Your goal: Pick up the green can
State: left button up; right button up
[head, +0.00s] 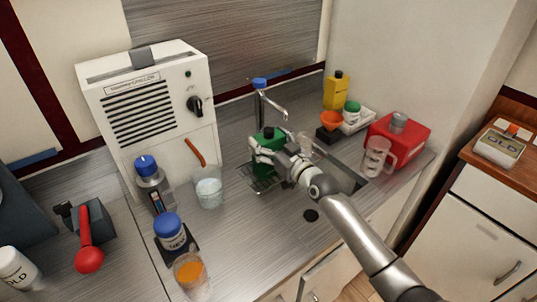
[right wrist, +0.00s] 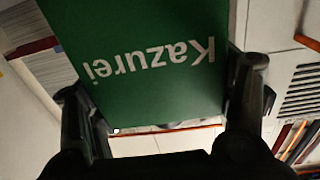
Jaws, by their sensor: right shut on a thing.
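The green can (head: 268,134) with a dark cap is over the metal drain rack by the sink in the head view. My right gripper (head: 272,154) is shut around its sides, and the arm reaches in from the lower right. In the right wrist view the can (right wrist: 135,50) fills the space between the two fingers (right wrist: 165,85), with white "Kazurei" lettering upside down. I cannot tell whether its base touches the rack. My left gripper is not in view.
A white chiller box (head: 150,105) stands left, with a glass beaker (head: 209,190) before it. A blue-topped tap (head: 262,95) rises behind the can. A red container (head: 400,138), glass mug (head: 375,157) and yellow bottle (head: 337,92) stand right. Blue-lidded jars crowd the front left.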

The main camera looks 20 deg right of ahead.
jog(key=shift+r, duration=0.2)
jog(key=shift+c, duration=0.3)
